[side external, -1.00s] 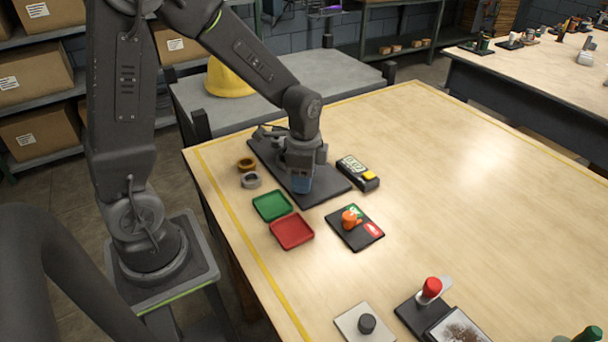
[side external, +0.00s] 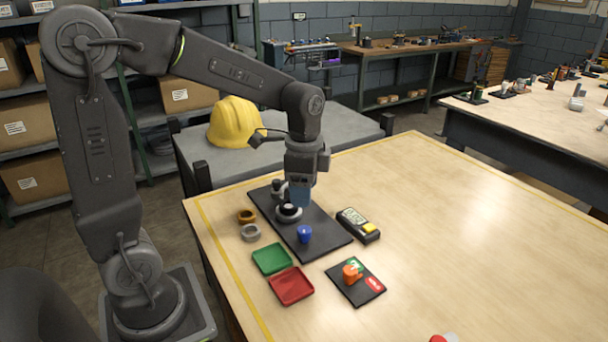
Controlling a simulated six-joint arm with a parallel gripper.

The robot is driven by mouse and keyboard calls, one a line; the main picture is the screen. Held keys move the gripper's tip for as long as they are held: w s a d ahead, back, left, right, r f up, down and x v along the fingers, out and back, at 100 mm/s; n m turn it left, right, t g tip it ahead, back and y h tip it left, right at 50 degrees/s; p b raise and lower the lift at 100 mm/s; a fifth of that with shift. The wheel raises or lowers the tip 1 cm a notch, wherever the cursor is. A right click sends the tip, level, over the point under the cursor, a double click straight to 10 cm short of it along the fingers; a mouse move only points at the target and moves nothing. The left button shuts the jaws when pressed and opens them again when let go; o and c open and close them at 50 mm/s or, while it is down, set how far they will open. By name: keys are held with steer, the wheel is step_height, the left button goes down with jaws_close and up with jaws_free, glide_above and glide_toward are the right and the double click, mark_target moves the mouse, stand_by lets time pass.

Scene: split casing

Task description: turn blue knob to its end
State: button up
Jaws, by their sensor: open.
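The blue knob (side external: 305,234) stands upright near the front end of a long dark plate (side external: 328,240) on the wooden table. My gripper (side external: 299,204) points down above the plate, higher than the knob and a little behind it in the picture. It is open, clear of the knob, with nothing seen between its fingers. The fingertips are small here, and any mark of the knob's angle is too small to read.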

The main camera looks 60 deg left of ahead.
step_height(320, 180, up, 3)
stand_by(0.4)
steer(key=s+d+r+n+t, duration=0.1)
steer(key=s+d+n+t, duration=0.1)
steer(key=s+n, duration=0.2)
steer(key=s+d+r+n+t, duration=0.1)
steer(key=s+d+n+t, duration=0.2)
steer(key=s, duration=0.5)
steer(key=shift+s+d+r+n+t, duration=0.25)
steer(key=shift+s+n+t, duration=0.1)
steer(key=shift+n, duration=0.45)
